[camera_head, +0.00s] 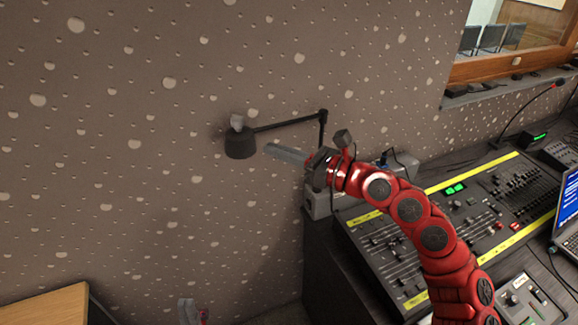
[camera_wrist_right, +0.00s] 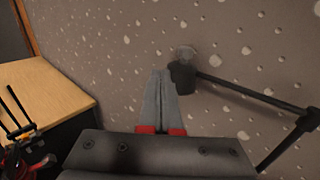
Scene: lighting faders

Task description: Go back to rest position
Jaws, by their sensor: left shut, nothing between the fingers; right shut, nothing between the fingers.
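My right gripper (camera_head: 270,149) reaches in from the right on its red arm, raised in front of the wall. Its grey fingers are together and empty, pointing left toward the black lamp head (camera_head: 240,143). In the right wrist view the shut fingers (camera_wrist_right: 160,76) appear just beside the lamp head (camera_wrist_right: 183,78); I cannot tell whether they touch. My left gripper (camera_head: 187,304) shows only as a small grey tip at the bottom edge, low in front of the wall, with its fingers together. Most of the left arm is out of view.
The lamp hangs on a thin black arm (camera_head: 287,122). A mixing desk with faders (camera_head: 490,210) fills the right, with a laptop (camera_head: 570,215) at the edge. A wooden table (camera_head: 50,307) stands at bottom left. The wall (camera_head: 120,200) is bare at left.

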